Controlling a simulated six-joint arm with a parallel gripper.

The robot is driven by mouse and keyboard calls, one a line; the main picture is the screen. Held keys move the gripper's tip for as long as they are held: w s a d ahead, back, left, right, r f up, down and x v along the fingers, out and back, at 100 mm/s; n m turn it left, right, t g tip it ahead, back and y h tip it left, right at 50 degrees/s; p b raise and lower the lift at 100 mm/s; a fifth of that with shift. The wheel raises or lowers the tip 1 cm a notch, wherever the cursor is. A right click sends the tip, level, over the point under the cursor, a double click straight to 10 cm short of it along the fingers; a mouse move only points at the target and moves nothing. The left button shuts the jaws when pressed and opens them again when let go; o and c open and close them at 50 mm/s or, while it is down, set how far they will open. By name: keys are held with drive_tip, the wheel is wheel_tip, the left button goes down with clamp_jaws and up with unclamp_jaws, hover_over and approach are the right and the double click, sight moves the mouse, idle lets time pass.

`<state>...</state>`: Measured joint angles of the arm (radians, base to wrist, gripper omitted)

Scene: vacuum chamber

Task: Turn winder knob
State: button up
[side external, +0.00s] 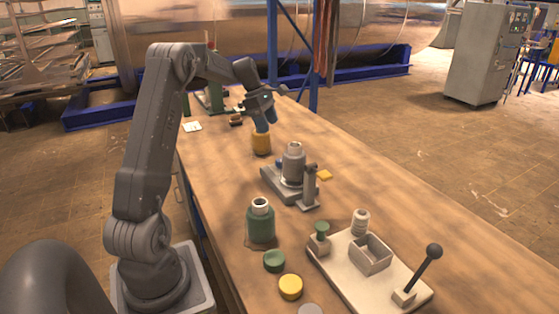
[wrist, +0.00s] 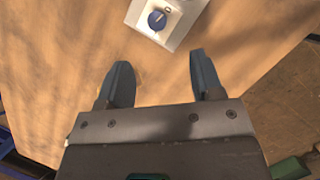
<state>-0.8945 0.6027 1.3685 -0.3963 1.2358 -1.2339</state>
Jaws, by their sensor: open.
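A blue knob (wrist: 157,19), which looks like the winder knob, sits on a pale grey plate (wrist: 146,29) at the top edge of the wrist view. It has a small pale mark or part beside it. In the side view a small blue part (side external: 278,164) shows on the grey fixture (side external: 279,184) in the table's middle; it may be the same knob. My gripper (wrist: 158,77) is open with nothing between its fingers, and the knob lies beyond the fingertips.
A small yellow piece (side external: 325,175) lies right of the fixture. The table's right side is largely clear.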

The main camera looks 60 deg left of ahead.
sight(280, 160)
drive_tip(key=shift+n, duration=0.5)
drive_tip(key=x, duration=0.4)
drive_tip(key=a+x, duration=0.1)
drive_tip(key=x, duration=0.9)
drive_tip(key=shift+s+a+f, duration=0.1)
drive_tip(key=shift+a+f, duration=0.2)
drive_tip(key=shift+f, duration=0.1)
drive_tip(key=shift+c, duration=0.2)
drive_tip(key=c, duration=0.9)
